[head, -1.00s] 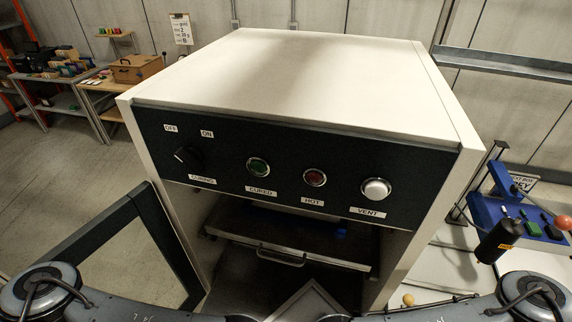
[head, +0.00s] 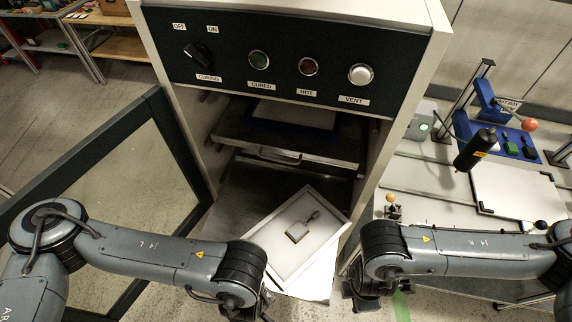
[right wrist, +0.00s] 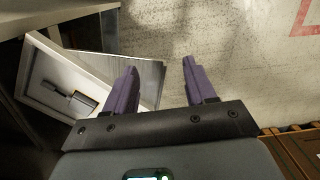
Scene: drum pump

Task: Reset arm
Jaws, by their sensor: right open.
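Both my arms reach in from the sides in front of the curing cabinet (head: 420,70). My right gripper (head: 362,297) is at the lower middle of the head view, below the cabinet's front right edge. In the right wrist view (right wrist: 162,78) its two purple fingers are spread apart with nothing between them. My left gripper (head: 266,306) is mostly hidden behind its own wrist at the bottom of the head view; its jaws do not show clearly. A tilted white tray (head: 262,248) with a small grey handled part (head: 299,231) lies between the arms.
The cabinet's glazed door (head: 112,196) stands open at left. A shelf with a handle (head: 281,155) is inside the cabinet. A bench at right holds a blue fixture (head: 489,100) and a black cylindrical tool (head: 475,149). Floor shows beyond my right fingers.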

